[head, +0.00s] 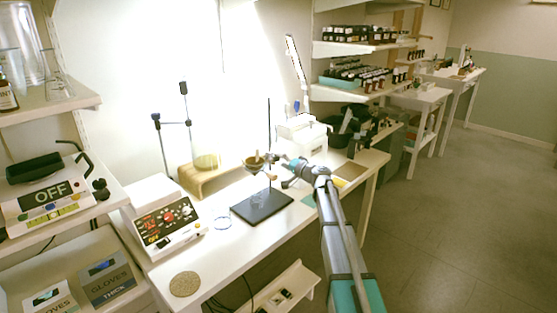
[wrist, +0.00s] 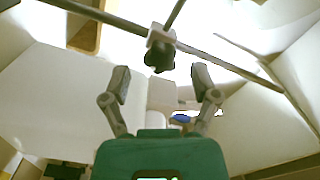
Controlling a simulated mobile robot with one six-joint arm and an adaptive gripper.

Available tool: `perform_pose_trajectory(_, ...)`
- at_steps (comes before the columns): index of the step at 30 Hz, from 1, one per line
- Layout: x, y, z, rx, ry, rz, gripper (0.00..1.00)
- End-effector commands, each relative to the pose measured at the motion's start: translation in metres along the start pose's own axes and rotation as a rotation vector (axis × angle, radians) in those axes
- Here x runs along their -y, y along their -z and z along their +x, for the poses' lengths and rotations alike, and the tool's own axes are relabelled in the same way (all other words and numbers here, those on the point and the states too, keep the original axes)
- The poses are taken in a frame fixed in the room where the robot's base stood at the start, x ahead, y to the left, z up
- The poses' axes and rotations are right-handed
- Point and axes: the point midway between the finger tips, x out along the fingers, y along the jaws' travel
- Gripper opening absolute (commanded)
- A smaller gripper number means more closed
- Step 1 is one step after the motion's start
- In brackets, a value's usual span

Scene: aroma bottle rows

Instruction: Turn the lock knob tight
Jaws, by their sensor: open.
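The lock knob (wrist: 158,60) is dark and sits on a grey clamp block (wrist: 161,36) where thin rods cross in the wrist view. My gripper (wrist: 161,77) is open, one finger on each side, with its fingertips just short of the knob and level with its lower end. A clear gap shows between each finger and the knob. In the head view my gripper (head: 277,170) is at the upright rod (head: 269,120) of a stand with a black base plate (head: 262,206). The knob is too small to make out there.
A wooden stand (head: 200,182) and a white device with a red-lit panel (head: 165,219) are to the left on the white table (head: 228,252). A round cork mat (head: 185,284) lies at the front left.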

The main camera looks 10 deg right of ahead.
Motion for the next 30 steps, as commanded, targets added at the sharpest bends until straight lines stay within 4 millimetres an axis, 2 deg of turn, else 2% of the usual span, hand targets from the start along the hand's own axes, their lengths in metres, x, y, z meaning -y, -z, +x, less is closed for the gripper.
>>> perform_pose_trajectory(6, 0.001, -0.001, -0.038, -0.002, -0.001, 0.000, 0.78)
perform_pose_trajectory(15, 0.000, -0.001, -0.078, -0.001, -0.001, 0.000, 0.78)
perform_pose_trajectory(21, 0.000, 0.000, -0.089, -0.001, -0.001, 0.000, 0.78)
perform_pose_trajectory(30, 0.000, 0.000, -0.090, 0.000, 0.000, 0.000, 0.78)
